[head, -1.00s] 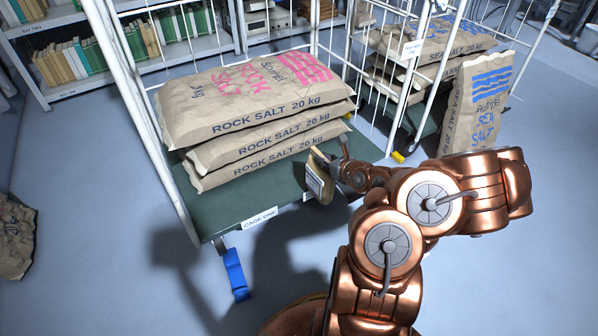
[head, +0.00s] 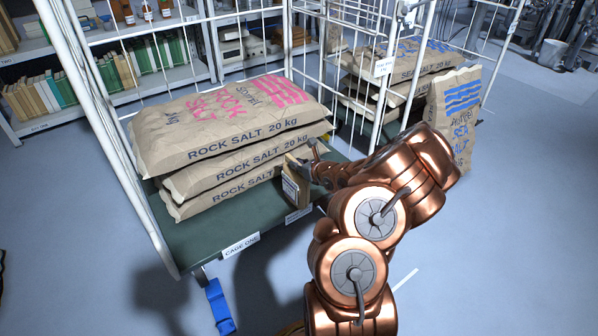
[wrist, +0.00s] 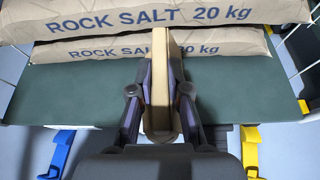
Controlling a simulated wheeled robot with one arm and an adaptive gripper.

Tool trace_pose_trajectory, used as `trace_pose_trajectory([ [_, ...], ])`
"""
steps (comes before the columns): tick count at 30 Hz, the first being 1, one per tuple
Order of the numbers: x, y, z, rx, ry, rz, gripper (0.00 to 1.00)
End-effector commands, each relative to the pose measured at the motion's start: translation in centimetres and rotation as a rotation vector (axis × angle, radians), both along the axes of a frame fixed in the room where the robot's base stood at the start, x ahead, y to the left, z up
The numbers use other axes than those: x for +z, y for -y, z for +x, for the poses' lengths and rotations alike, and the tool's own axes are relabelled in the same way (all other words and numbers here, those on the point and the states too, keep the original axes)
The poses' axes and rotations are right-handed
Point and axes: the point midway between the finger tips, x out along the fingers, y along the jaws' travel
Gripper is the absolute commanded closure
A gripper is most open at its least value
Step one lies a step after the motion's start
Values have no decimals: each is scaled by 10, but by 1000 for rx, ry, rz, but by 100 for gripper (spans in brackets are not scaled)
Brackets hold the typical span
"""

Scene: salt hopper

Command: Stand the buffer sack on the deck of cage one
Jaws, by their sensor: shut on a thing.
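My gripper (head: 310,168) is shut on a small tan sack with a white printed label, the buffer sack (head: 296,184). In the wrist view the sack (wrist: 161,45) stands upright and edge-on between the two fingers (wrist: 160,95). It is at the front right of the green deck (head: 205,232) of cage one, beside the stacked rock salt sacks. I cannot tell whether its base touches the deck. The deck's front edge carries a "CAGE ONE" label (head: 241,245).
Several large rock salt sacks (head: 230,125) fill the deck's back. A strip of deck is bare along the front. A second cage with sea salt sacks (head: 415,62) stands behind right, with an upright sea salt sack (head: 455,115) beside it. A blue caster pedal (head: 220,306) sticks out in front.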

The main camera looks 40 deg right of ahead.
Motion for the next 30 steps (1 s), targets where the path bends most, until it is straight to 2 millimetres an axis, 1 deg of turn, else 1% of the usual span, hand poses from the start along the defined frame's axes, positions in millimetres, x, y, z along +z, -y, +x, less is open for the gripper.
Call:
trace_pose_trajectory([
  [4,0,4,16,5,7,-5,100],
  [15,-3,18,49,1,5,-5,100],
  [19,-3,20,56,2,5,-4,100],
  [29,-3,22,65,4,8,-4,100],
  [30,-8,23,66,3,7,-3,100],
])
